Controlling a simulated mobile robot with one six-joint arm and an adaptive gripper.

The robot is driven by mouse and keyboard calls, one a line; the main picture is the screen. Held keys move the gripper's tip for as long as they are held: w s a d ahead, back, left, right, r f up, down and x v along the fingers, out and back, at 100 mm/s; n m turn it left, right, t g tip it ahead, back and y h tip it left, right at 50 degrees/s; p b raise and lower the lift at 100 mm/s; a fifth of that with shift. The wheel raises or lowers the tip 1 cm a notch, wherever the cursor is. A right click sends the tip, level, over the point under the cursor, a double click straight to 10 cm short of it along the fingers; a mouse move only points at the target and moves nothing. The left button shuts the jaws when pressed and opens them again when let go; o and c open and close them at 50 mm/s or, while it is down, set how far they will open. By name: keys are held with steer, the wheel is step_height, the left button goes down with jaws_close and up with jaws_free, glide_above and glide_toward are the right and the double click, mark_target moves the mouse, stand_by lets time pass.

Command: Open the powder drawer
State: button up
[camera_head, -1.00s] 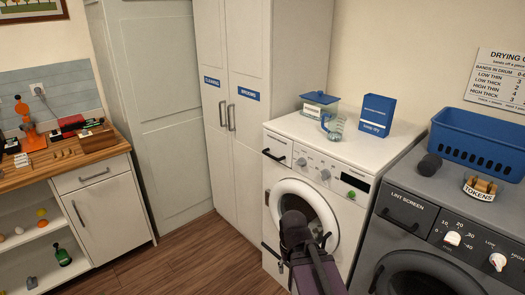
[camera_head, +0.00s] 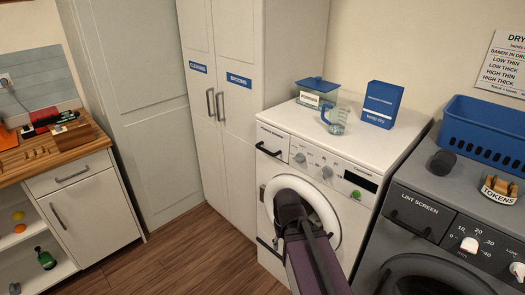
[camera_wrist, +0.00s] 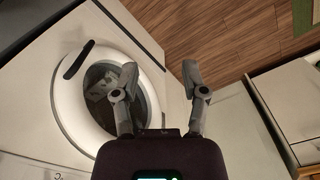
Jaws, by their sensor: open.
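The powder drawer (camera_head: 271,140) is the panel at the upper left of the white washing machine's front, with a black bar handle (camera_head: 268,150). It looks closed. My gripper shows in the wrist view (camera_wrist: 160,70) with its two grey fingers spread apart and nothing between them. In the head view my dark arm reaches up in front of the round washer door, below and right of the drawer handle. My fingertips are mostly hidden there. The round door (camera_wrist: 62,108) fills the left of the wrist view. The drawer is not clearly visible in the wrist view.
A glass measuring jug (camera_head: 337,116), a blue-lidded container (camera_head: 317,90) and a blue powder box (camera_head: 381,104) stand on the washer. A grey dryer (camera_head: 420,190) with a blue basket (camera_head: 487,137) stands right. Tall cupboards (camera_head: 232,150) stand left. Wooden floor (camera_head: 180,260) is clear between.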

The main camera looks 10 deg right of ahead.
steer(key=shift+d, duration=0.2)
steer(key=shift+d, duration=0.1)
steer(key=w+d+f+n+t+h+b, duration=0.1)
steer(key=w+d+t+h+b, duration=0.3)
steer(key=w, duration=0.5)
steer(key=w+d+f+n+t+h+b, duration=0.1)
steer(key=w+d+n+t+h+b, duration=0.1)
steer(key=w+h+b, duration=0.55)
steer(key=w+a+r+n+t+b, duration=0.3)
steer(key=w+a+n+t, duration=0.1)
steer(key=w, duration=0.4)
steer(key=w+a+r+n+t+b, duration=0.3)
steer(key=w+a+n+t, duration=0.2)
steer(key=w+a+t, duration=0.2)
steer(key=shift+w+a+r+n+y, duration=0.2)
steer(key=shift+w+a+n+y, duration=0.1)
steer(key=shift+w+a+y, duration=0.2)
